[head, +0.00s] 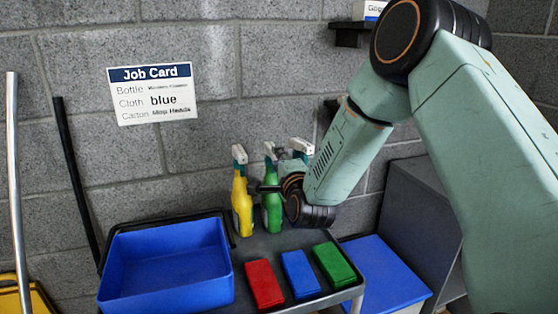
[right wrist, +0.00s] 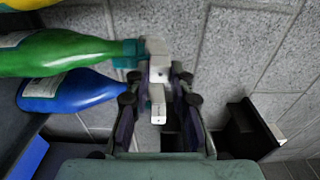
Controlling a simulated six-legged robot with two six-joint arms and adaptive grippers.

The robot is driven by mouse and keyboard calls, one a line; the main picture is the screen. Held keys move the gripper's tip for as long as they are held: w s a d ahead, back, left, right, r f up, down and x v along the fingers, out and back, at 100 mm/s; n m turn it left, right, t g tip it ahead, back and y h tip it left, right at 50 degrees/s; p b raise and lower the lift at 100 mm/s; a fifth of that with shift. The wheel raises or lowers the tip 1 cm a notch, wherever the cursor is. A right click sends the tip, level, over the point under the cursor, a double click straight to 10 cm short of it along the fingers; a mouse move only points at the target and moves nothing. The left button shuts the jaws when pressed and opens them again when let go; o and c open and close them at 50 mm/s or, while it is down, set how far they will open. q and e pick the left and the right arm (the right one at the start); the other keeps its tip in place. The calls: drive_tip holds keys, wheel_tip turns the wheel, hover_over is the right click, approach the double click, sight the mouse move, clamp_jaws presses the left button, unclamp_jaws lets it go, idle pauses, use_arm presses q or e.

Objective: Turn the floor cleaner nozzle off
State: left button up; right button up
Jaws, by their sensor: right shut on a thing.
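Spray bottles stand in a row at the back of a cart: a yellow bottle (head: 242,205), a green bottle (head: 272,212) and a blue bottle (right wrist: 62,92), whose body my arm hides in the head view. Each has a teal collar or white nozzle head; the blue bottle's white nozzle (right wrist: 158,104) lies between my fingers. The green bottle's nozzle (right wrist: 158,60) is just beyond the fingertips. My right gripper (right wrist: 155,80) is shut on the blue bottle's nozzle head; it also shows in the head view (head: 272,178). Bottle labels are unreadable, so I cannot tell which is floor cleaner. My left gripper is out of view.
A blue bin (head: 168,268) sits on the cart's left. Red (head: 264,285), blue (head: 300,273) and green (head: 334,263) cloths lie in front. A job card (head: 153,94) hangs on the block wall. A dark shelf bracket (right wrist: 248,130) is close right of the gripper.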

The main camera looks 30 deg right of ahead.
drive_tip(key=shift+a, duration=0.15)
drive_tip(key=shift+s+n+p, duration=0.1)
drive_tip(key=shift+n+p, duration=2.85)
drive_tip(key=shift+n, duration=3.75)
drive_tip(key=shift+f+n+p, duration=0.1)
drive_tip(key=shift+n+p, duration=1.2)
drive_tip(key=shift+n, duration=1.4)
drive_tip(key=o, duration=0.6)
